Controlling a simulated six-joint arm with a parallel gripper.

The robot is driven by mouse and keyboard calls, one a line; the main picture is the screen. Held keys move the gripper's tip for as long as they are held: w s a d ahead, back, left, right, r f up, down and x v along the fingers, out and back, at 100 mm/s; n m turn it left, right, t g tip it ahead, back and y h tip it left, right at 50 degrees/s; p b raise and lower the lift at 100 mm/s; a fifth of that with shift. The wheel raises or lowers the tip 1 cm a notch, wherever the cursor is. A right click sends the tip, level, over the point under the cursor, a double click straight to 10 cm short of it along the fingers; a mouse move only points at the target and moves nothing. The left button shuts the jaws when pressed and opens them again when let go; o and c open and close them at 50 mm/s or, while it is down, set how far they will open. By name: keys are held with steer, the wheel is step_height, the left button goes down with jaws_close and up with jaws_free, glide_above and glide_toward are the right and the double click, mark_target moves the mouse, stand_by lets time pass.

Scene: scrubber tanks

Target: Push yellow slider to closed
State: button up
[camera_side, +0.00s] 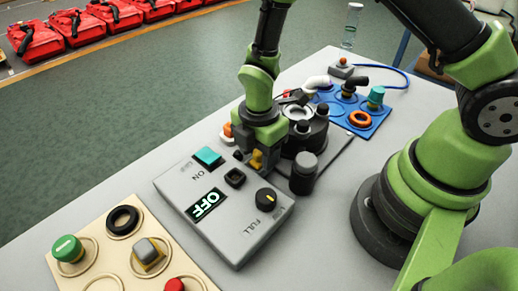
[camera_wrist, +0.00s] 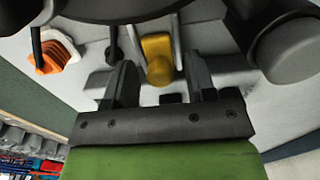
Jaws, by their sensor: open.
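The yellow slider (camera_wrist: 158,58) shows in the wrist view between the two dark fingers of my gripper (camera_wrist: 160,82). I see space between the slider and each finger. In the side view the yellow slider (camera_side: 257,158) is a small piece low beside the dark tank unit (camera_side: 302,132), just under my gripper (camera_side: 251,153). My gripper points down there, behind the grey control box (camera_side: 227,237). My gripper is open. The slider's track is largely hidden, so I cannot tell its exact position along it.
The control box has a teal button, a black knob and a display reading OFF (camera_side: 206,204). An orange and white piece (camera_wrist: 52,55) lies close by the gripper. A blue board (camera_side: 377,120) with fittings stands behind the tank, and a beige board (camera_side: 97,257) lies in front.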

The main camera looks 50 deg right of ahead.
jaws_close()
steer(key=shift+d, duration=1.55)
jaws_free()
step_height(320, 180, up, 10)
